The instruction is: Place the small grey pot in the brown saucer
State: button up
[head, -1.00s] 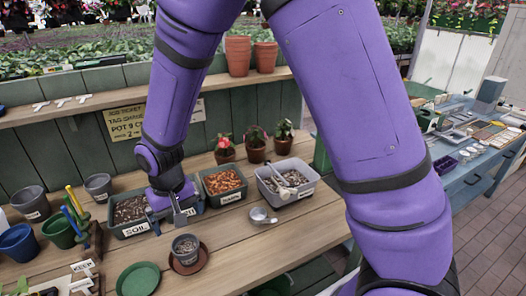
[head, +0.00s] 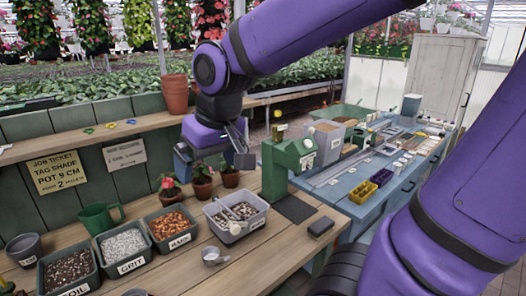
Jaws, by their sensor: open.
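A grey rim at the bottom edge, just below the soil bin, seems to be the small grey pot (head: 135,293). It is almost wholly cut off. The brown saucer is out of view now, so how the pot stands in it cannot be seen at this moment. My gripper (head: 243,150) is open, with nothing seen between its fingers. It is raised in the middle of the view, above and beside the potted flowers at the back of the bench, far from the grey rim.
Bins labelled soil (head: 68,268), grit (head: 122,243) and bark (head: 171,226) line the bench, with a grey tub (head: 236,216) to their right. A metal scoop (head: 215,256) lies in front. Potted flowers (head: 203,188) and a green machine (head: 290,160) stand near my gripper.

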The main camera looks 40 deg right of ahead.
jog(key=s+d+r, duration=0.1)
jog(key=s+d, duration=0.1)
jog(key=s, duration=0.2)
jog(key=s+d+r+t, duration=0.1)
jog(key=s+d+r, duration=0.1)
jog(key=s, duration=0.3)
jog(key=shift+s+d+r+m+h, duration=0.2)
jog(key=shift+d+r+m+h, duration=0.1)
jog(key=shift+d+h, duration=0.15)
dwell(0.5)
